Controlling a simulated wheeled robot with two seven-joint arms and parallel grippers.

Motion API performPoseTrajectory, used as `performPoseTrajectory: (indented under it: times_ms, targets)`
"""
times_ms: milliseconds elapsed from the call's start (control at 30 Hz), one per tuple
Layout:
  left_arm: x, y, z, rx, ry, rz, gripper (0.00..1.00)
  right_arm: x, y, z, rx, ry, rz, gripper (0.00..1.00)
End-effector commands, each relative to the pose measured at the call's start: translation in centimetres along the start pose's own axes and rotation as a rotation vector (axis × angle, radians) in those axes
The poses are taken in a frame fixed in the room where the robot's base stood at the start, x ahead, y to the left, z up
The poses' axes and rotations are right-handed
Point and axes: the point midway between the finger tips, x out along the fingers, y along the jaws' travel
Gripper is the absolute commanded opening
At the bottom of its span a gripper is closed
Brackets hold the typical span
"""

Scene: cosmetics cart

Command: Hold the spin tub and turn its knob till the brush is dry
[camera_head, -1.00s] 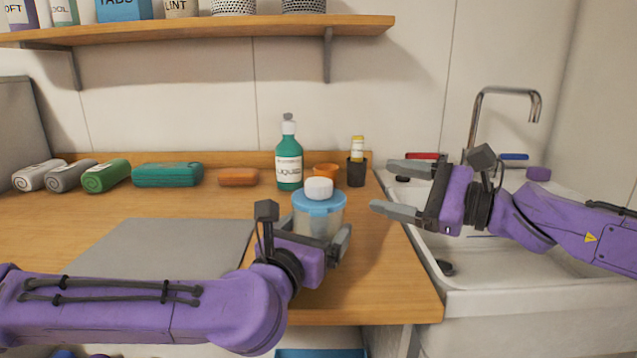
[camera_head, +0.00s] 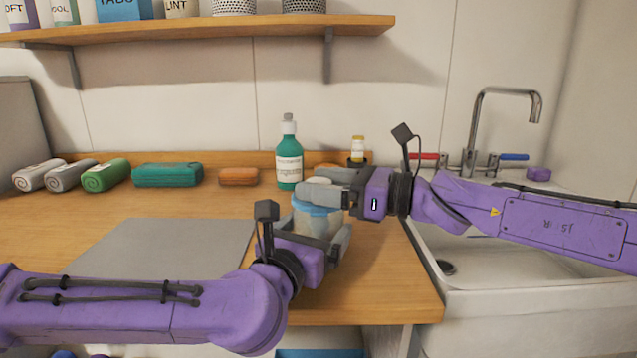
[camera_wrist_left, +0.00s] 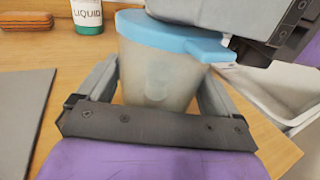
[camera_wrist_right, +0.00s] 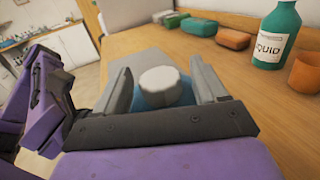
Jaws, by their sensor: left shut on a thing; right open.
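The spin tub (camera_head: 316,222) is a cloudy clear cup with a blue lid, standing on the wooden counter. It fills the middle of the left wrist view (camera_wrist_left: 158,75). My left gripper (camera_head: 325,245) is shut on the tub's body, a finger on either side. The white round knob (camera_wrist_right: 158,82) sits on top of the blue lid in the right wrist view. My right gripper (camera_wrist_right: 165,90) is open, with its fingers on either side of the knob and a gap to each. In the head view, the right gripper mostly covers the knob. A pale blurred shape shows inside the tub.
A green liquid bottle (camera_head: 289,160) and an orange cup (camera_wrist_right: 306,72) stand behind the tub. A dark holder with a yellow-capped bottle (camera_head: 357,148) is close behind the right gripper. The sink (camera_head: 520,262) is at right. A grey mat (camera_head: 165,247) lies left.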

Motion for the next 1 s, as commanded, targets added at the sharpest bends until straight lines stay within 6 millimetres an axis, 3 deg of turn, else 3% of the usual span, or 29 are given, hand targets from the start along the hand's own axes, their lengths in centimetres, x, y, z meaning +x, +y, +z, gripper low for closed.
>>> performPoseTrajectory:
  times_ms: [333, 367, 500, 533, 1000]
  targets:
    - [-0.01, -0.01, 0.03, 0.000, -0.001, 0.000, 0.52, 0.99, 0.02, 0.03, 0.000, -0.001, 0.000, 0.71]
    - [-0.01, -0.01, 0.03, 0.000, -0.001, 0.000, 0.52, 0.98, 0.01, 0.02, 0.000, -0.001, 0.000, 0.68]
    - [-0.01, -0.02, 0.03, 0.000, -0.001, -0.001, 0.52, 0.95, 0.01, 0.03, 0.000, -0.001, 0.000, 0.23]
    - [-0.01, -0.03, 0.03, 0.000, -0.001, -0.001, 0.52, 0.95, 0.01, 0.03, 0.000, -0.001, -0.001, 0.20]
    - [-0.01, -0.06, 0.02, 0.000, 0.000, -0.002, 0.52, 1.01, -0.10, 0.13, -0.001, -0.006, 0.102, 0.19]
